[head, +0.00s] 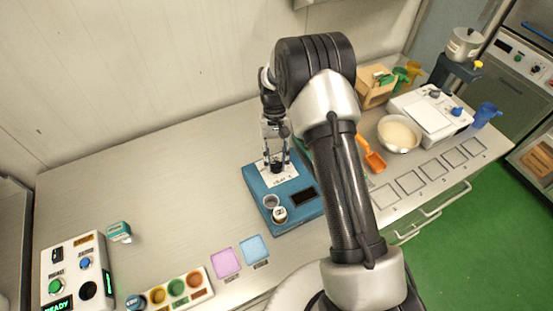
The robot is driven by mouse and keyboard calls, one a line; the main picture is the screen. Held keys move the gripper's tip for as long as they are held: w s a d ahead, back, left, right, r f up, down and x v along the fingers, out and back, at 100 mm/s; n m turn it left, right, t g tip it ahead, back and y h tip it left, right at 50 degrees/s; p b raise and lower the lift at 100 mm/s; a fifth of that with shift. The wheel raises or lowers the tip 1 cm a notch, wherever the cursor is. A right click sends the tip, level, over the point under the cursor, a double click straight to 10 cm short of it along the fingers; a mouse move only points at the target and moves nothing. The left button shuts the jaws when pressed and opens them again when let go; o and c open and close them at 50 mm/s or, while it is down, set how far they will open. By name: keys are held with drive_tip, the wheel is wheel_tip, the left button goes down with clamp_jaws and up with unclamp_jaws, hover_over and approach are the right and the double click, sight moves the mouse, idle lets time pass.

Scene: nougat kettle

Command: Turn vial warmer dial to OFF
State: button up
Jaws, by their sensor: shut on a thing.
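The vial warmer is a blue box (256,187) on the table in the middle of the head view. It has a white label plate (285,184) with markings too small to read, a dark display (303,197) and two round wells near its front left. One well holds a vial with a white top (280,214). My gripper (276,165) points down over the back of the warmer. Its fingers are shut on the dark dial (277,169) at the white plate. The fingers partly hide the dial, so its setting cannot be read.
A control box (74,270) and a rack of coloured cups (171,288) stand front left. Pink (226,263) and blue (255,249) pads lie before the warmer. An orange scoop (372,155), a bowl (399,133) and a white scale (432,113) are right, beyond my arm.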

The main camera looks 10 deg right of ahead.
idle(0.4)
drive_tip(key=o, duration=1)
drive_tip(key=shift+o, duration=0.2)
drive_tip(key=v, duration=1.2)
